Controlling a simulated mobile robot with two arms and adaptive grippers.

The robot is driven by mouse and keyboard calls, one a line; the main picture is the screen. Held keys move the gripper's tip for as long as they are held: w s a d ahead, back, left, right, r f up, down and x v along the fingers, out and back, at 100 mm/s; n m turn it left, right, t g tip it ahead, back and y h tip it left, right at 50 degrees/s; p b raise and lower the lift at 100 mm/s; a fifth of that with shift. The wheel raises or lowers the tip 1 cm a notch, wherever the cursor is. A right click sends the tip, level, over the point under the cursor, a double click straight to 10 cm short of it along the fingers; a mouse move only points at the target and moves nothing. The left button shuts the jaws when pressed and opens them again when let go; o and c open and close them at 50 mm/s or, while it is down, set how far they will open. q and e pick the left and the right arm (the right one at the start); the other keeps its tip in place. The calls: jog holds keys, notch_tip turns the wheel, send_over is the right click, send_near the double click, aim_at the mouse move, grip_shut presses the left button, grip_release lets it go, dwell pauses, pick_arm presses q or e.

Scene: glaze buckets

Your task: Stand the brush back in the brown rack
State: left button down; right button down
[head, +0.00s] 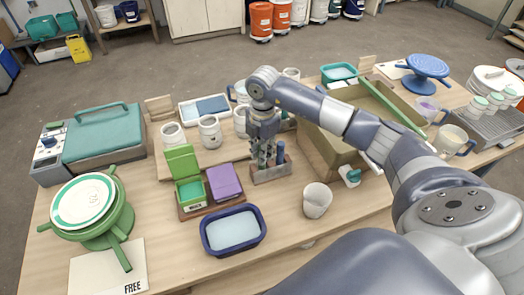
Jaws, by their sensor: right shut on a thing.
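The brown rack (271,175) is a small low block near the middle of the table. My right gripper (263,157) points down over the rack's left part. It is shut on what seems to be the brush, which is mostly hidden between and behind the fingers. I cannot tell whether the brush's lower end is inside the rack or just above it. A blue upright handle (281,152) stands at the rack's right part, beside the gripper. My left gripper is not in view.
A dark blue tub (233,230) and a white cup (317,200) stand in front of the rack. Green and purple boxes (224,182) are to its left. A large olive crate (326,150) is close on the right, under my right arm. Several pale mugs stand behind.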

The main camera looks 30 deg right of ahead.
jog(key=c, duration=1)
grip_release()
jog(key=shift+r+p, duration=2.7)
jog(key=shift+r, duration=0.85)
jog(key=shift+f, duration=0.1)
